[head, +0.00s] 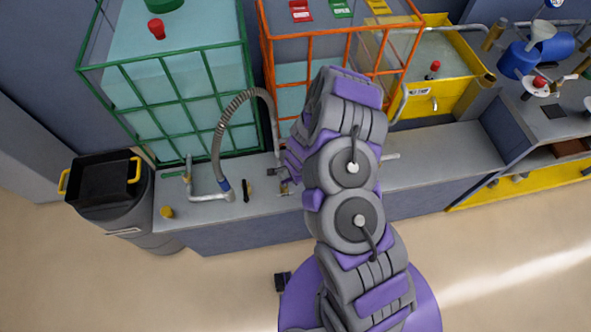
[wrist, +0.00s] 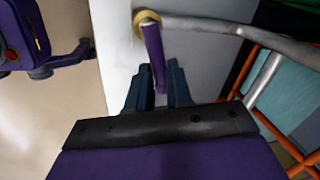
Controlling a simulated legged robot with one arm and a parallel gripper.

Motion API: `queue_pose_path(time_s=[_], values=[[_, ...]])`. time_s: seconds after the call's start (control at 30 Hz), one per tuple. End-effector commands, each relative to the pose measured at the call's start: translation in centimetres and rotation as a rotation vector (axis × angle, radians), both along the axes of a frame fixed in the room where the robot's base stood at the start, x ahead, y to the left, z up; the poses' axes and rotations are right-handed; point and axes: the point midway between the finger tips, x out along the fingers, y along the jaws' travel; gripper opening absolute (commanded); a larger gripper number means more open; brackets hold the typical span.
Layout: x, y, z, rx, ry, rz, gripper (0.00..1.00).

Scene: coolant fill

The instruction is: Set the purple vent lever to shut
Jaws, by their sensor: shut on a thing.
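The purple vent lever (wrist: 154,48) shows in the wrist view, fixed at a yellow collar (wrist: 147,18) on the end of a silver pipe (wrist: 195,27). Its free end lies between the two dark fingers of my gripper (wrist: 158,70), which is shut on it. In the head view my gripper (head: 285,182) is low over the grey counter, partly covered by my own arm. I cannot make out the lever there.
A grey counter (head: 440,158) runs along the wall. A green-framed tank (head: 185,95), an orange-framed tank (head: 292,72) and a yellow basin (head: 455,85) stand along it. A ribbed hose (head: 217,140) arches left of my arm. A black-topped bin (head: 100,182) stands at the left.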

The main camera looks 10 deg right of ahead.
Motion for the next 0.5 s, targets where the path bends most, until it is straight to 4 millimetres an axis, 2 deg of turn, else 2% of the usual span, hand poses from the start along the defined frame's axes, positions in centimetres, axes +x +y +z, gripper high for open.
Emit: queue_pose_path(time_s=[0.2, 0.5], values=[[-0.83, 0.11, 0.09, 0.001, 0.000, -0.150, 0.00], [-1.21, 0.03, 0.11, -0.001, -0.003, -0.269, 0.00]])
